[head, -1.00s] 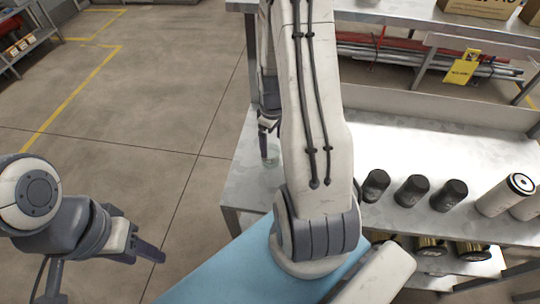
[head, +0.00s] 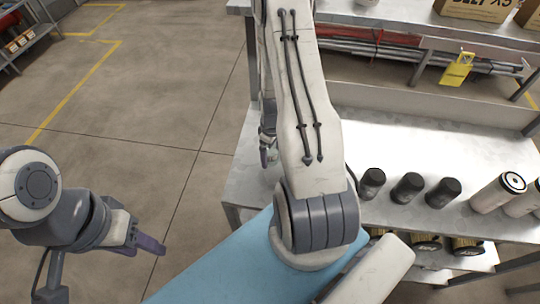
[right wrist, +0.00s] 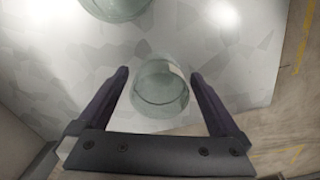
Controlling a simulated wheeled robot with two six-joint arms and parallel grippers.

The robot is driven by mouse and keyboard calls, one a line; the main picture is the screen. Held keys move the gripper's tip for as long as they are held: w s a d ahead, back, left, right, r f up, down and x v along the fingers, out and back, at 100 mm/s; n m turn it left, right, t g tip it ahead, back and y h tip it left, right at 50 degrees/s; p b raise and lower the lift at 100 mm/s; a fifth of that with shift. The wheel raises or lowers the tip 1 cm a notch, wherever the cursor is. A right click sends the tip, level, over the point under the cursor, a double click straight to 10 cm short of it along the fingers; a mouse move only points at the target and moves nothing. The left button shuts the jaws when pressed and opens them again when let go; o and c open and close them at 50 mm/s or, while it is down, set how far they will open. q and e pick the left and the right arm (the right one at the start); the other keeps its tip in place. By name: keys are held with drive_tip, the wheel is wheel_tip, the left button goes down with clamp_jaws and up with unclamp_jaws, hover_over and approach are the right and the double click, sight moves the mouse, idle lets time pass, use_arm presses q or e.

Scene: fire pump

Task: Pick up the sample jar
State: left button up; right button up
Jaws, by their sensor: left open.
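The sample jar (right wrist: 160,88), a clear greenish glass vessel, stands between the two dark fingers of my right gripper (right wrist: 160,78) in the right wrist view. Narrow gaps show between its sides and the fingers, so the gripper is open around it. In the head view my right gripper (head: 267,148) hangs at the left edge of the metal bench, and the jar is hard to make out there. My left gripper (head: 150,245) is open and empty over the floor at the lower left.
A second, larger clear glass vessel (right wrist: 115,6) is cut off at the top of the right wrist view. Several black-capped cylinders (head: 408,187) stand on the metal bench (head: 385,145) to the right. A yellow tag (head: 456,69) hangs at the back.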

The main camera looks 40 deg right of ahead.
drive_tip(key=c, duration=1.4)
drive_tip(key=shift+r, duration=0.15)
